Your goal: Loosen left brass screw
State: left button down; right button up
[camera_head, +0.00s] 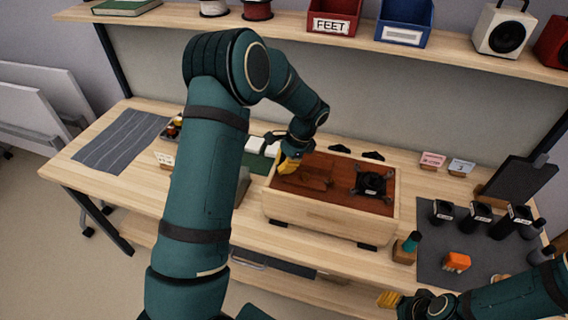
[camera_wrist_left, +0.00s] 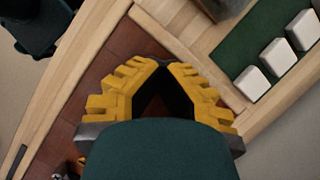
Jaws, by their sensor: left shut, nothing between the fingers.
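A pale wooden box (camera_head: 315,217) with a red-brown top panel (camera_head: 337,172) stands on the bench. My left gripper (camera_head: 288,164), with yellow fingers, is over the panel's left end. In the left wrist view its fingertips (camera_wrist_left: 175,65) meet with nothing between them, and the red-brown panel (camera_wrist_left: 125,40) lies behind them. I cannot make out a brass screw in either view; the gripper and arm cover part of the panel. A black bracket-like part (camera_head: 372,184) sits on the panel's right side. My right gripper (camera_head: 388,299) is at the lower right, away from the box; its opening is unclear.
White blocks on a green mat (camera_wrist_left: 266,68) lie beside the box. A dark grey mat (camera_head: 432,268) on the right holds several black cylinders and an orange block (camera_head: 456,261). A shelf (camera_head: 400,52) with bins and a speaker (camera_head: 500,32) runs above the bench.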

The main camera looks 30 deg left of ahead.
pick_arm(q)
jog(key=n, duration=0.2)
jog(key=n+h, duration=0.1)
jog(key=n, duration=0.1)
jog(key=n+g+h+p, duration=0.1)
jog(key=n, duration=0.1)
jog(key=shift+s+a+f+n, duration=0.15)
jog(key=shift+a+n, duration=0.15)
jog(key=shift+a, duration=0.05)
jog(key=n+h, duration=0.1)
jog(key=n, duration=0.2)
jog(key=n+h, duration=0.1)
jog(key=n, duration=0.2)
jog(key=shift+a+f+h+p, duration=0.1)
jog(key=shift+h+p, duration=0.2)
jog(key=shift+p, duration=0.1)
jog(key=n+h, duration=0.1)
jog(key=n, duration=0.2)
jog(key=n+t+h, duration=0.1)
jog(key=n, duration=0.2)
jog(key=shift+s+a+n+p, duration=0.1)
jog(key=shift+s+n+p, duration=0.1)
jog(key=shift+n+p, duration=0.15)
jog(key=n+t+h, duration=0.1)
jog(key=n, duration=0.3)
jog(key=shift+t, duration=0.3)
jog(key=shift+s+n+t+p, duration=0.1)
jog(key=shift+n+t+p, duration=0.2)
jog(key=shift+n, duration=0.55)
